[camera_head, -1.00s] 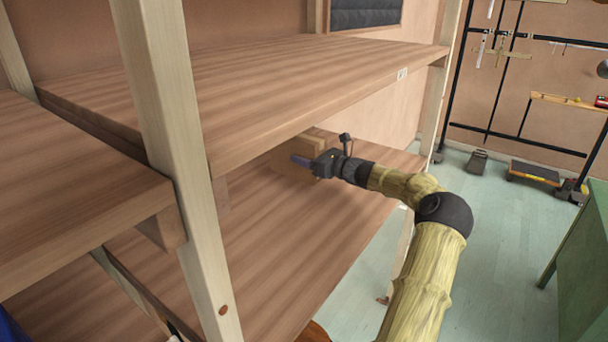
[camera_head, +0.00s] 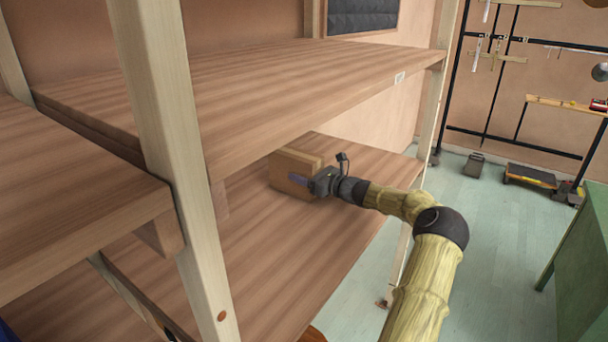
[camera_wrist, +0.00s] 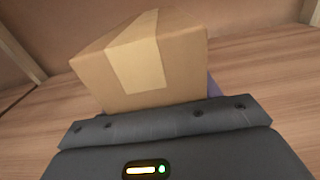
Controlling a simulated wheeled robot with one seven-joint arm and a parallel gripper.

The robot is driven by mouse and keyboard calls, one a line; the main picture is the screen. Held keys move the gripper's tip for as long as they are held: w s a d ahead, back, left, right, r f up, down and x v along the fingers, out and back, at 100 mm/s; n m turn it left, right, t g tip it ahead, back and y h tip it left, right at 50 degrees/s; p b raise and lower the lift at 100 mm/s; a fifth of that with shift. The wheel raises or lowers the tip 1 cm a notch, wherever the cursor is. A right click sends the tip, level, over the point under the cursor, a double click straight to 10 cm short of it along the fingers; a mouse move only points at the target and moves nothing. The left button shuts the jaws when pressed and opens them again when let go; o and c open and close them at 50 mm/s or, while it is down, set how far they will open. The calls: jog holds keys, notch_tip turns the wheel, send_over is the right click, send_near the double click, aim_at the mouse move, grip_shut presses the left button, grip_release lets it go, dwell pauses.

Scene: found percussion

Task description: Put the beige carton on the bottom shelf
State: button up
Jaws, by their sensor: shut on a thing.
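The beige carton (camera_head: 297,169) is a small cardboard box with a paler tape strip. It is at the bottom shelf (camera_head: 270,255), below the upper shelf board (camera_head: 300,85). My gripper (camera_head: 303,182) is shut on the carton from its near right side. The carton looks upright and at the shelf's surface, but I cannot tell whether its base touches. In the wrist view the carton (camera_wrist: 145,62) fills the middle above the gripper body, with the shelf wood (camera_wrist: 265,75) around it. The fingertips are mostly hidden there.
A pale upright post (camera_head: 165,120) stands in front on the left. The upper shelf board overhangs the space above the carton. The bottom shelf is clear in front and to the left of the carton. A green bench (camera_head: 580,240) stands at the right.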

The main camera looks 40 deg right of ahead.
jog(key=shift+s, duration=0.1)
jog(key=o, duration=1)
jog(key=shift+f, duration=0.1)
jog(key=shift+c, duration=0.2)
jog(key=o, duration=0.3)
jog(key=shift+a, duration=0.1)
jog(key=shift+a, duration=0.1)
jog(key=shift+r, duration=0.2)
jog(key=v, duration=1.2)
jog(key=shift+b, duration=0.4)
